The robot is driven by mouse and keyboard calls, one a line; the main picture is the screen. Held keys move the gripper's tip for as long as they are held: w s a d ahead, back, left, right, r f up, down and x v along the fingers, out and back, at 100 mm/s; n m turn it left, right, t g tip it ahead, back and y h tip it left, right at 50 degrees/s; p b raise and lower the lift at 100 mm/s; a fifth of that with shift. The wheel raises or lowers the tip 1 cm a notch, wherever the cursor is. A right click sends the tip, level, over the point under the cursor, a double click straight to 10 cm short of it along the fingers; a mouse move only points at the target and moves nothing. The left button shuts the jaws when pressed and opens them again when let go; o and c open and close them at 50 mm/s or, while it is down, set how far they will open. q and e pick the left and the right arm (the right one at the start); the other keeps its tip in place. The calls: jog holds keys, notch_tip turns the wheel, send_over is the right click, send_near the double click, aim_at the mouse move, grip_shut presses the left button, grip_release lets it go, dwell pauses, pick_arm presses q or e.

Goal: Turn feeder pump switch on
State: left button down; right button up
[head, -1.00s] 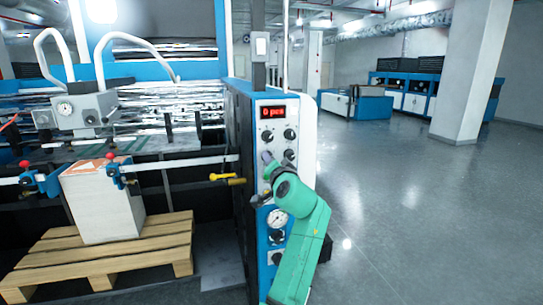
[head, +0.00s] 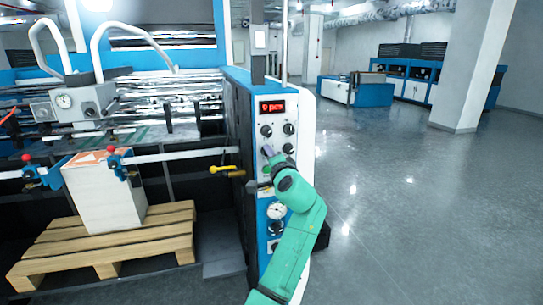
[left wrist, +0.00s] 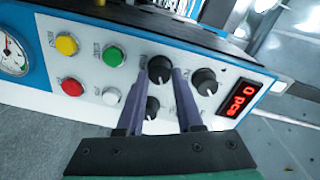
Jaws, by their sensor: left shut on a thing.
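The control panel (head: 278,170) has a red "0 pcs" display and black rotary knobs below it; their labels are too small to read. In the head view, my green left arm reaches up to the panel, with my left gripper (head: 268,153) at the left knob of the second row, which it mostly hides. In the left wrist view, my left gripper (left wrist: 160,76) has its two purple fingers on either side of a black knob (left wrist: 160,68), shut on it. Which knob is the feeder pump switch cannot be read. My right gripper is not in view.
The left wrist view also shows yellow (left wrist: 67,45), green (left wrist: 114,56), red (left wrist: 72,87) and white (left wrist: 111,96) buttons and a gauge (left wrist: 12,55). A yellow-handled lever (head: 222,170) juts out left of the panel. A wooden pallet (head: 100,245) bears a paper stack. Floor at right is clear.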

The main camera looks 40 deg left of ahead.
pick_arm(q)
jog(key=shift+a+r, duration=0.1)
jog(key=shift+r, duration=0.05)
jog(key=c, duration=0.8)
grip_release()
jog(key=shift+o, duration=1.3)
jog(key=shift+a, duration=0.15)
jog(key=b+v, duration=0.6)
jog(key=v, duration=0.8)
jog(key=shift+s+f, duration=0.2)
jog(key=shift+f, duration=0.05)
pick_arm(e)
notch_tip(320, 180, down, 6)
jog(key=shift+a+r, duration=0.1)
